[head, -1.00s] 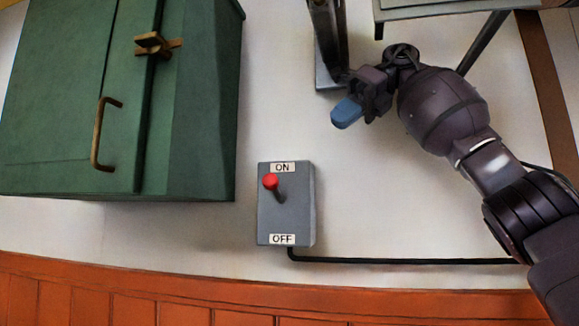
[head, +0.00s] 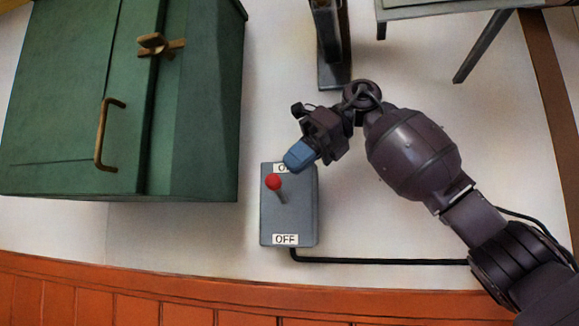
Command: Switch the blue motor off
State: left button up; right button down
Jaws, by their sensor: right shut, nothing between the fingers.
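A grey switch box (head: 300,215) is mounted on the white wall, with an ON label at its top and an OFF label (head: 285,239) at its bottom. Its lever has a red knob (head: 273,181) and sits up at the ON end. My right gripper (head: 297,158) is shut and empty, its blue fingertips in front of the box's top edge, just above and right of the knob, partly covering the ON label. I see a gap between fingertips and knob. The blue motor is not recognisable in view. My left gripper is not in view.
A green cabinet (head: 60,110) with a brass handle (head: 102,135) and latch (head: 158,45) stands left of the box. A black cable (head: 380,261) runs right from the box. A grey metal post (head: 333,60) is above. Orange panelling (head: 120,295) lies below.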

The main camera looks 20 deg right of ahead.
aim_at(279, 191)
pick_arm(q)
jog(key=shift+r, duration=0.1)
pick_arm(e)
jog(key=shift+x, duration=0.85)
jog(key=shift+f, duration=0.15)
pick_arm(q)
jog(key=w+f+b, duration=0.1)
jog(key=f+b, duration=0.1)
jog(key=b, duration=0.1)
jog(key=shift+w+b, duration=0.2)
jog(key=shift+b, duration=0.2)
pick_arm(e)
jog(key=f+n+t+h, duration=0.1)
jog(key=s+a+f+n+t+h, duration=0.1)
jog(key=f+t, duration=0.1)
jog(key=s+f+t+h, duration=0.1)
jog(key=shift+a+f+n, duration=0.15)
jog(key=shift+f+n, duration=0.15)
jog(key=shift+n, duration=0.1)
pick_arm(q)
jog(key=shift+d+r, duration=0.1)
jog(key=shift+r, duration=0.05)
pick_arm(e)
jog(key=shift+w+r, duration=0.1)
